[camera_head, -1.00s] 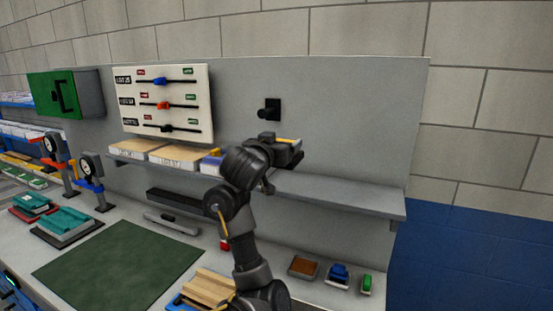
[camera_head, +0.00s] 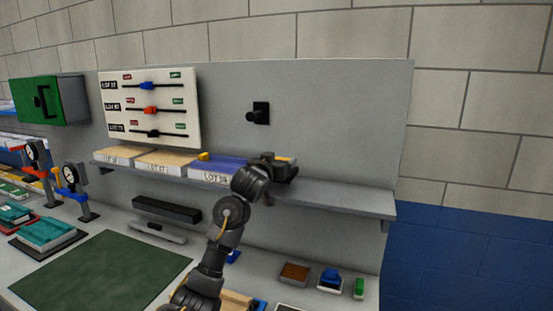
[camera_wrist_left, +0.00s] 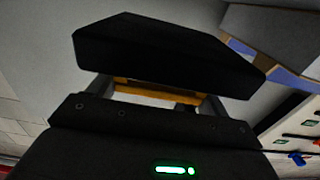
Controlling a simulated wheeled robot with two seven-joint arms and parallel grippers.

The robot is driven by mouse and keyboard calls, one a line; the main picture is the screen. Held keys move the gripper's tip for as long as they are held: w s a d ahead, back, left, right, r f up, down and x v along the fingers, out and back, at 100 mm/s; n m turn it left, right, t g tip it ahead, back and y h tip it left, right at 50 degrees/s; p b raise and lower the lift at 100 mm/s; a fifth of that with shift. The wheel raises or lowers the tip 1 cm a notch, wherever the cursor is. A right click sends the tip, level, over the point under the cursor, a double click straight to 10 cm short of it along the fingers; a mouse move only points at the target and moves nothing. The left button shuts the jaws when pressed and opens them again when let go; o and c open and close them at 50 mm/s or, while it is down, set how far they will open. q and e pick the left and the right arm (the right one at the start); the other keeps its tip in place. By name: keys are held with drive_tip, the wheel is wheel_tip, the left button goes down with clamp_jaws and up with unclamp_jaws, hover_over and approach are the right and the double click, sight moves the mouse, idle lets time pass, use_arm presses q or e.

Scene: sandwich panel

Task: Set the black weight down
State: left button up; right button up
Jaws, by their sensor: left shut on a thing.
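The black weight (camera_wrist_left: 165,55) is a dark, block-like piece with slanted ends in the left wrist view. My left gripper (camera_head: 283,167) is shut on it; in the wrist view the two fingers (camera_wrist_left: 155,95) reach to its near side, with a yellow strip between them. In the head view the gripper is low over the grey wall shelf (camera_head: 340,199), just right of the blue-topped lot box (camera_head: 225,167). The weight is hard to tell from the dark gripper there, and I cannot tell whether it touches the shelf. My right gripper is not in view.
Two tan-topped lot boxes (camera_head: 165,160) stand farther left on the shelf. The shelf's right part is bare. A black knob (camera_head: 258,114) sticks out of the panel above. A slider board (camera_head: 150,108) hangs at left. Below lie a green mat (camera_head: 100,270) and small trays (camera_head: 295,272).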

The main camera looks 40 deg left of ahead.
use_arm(q)
drive_tip(key=shift+w+a, duration=0.1)
drive_tip(key=f, duration=0.1)
drive_tip(key=f+p, duration=0.1)
drive_tip(key=shift+w+a+f+p, duration=0.1)
drive_tip(key=shift+w+f+p, duration=0.15)
drive_tip(key=shift+f+p, duration=0.15)
drive_tip(key=shift+f, duration=0.4)
drive_tip(key=shift+f, duration=0.1)
drive_tip(key=o, duration=1.7)
drive_tip(key=shift+f, duration=0.25)
drive_tip(key=o, duration=0.3)
drive_tip(key=shift+s+r, duration=0.1)
drive_tip(key=shift+o, duration=0.2)
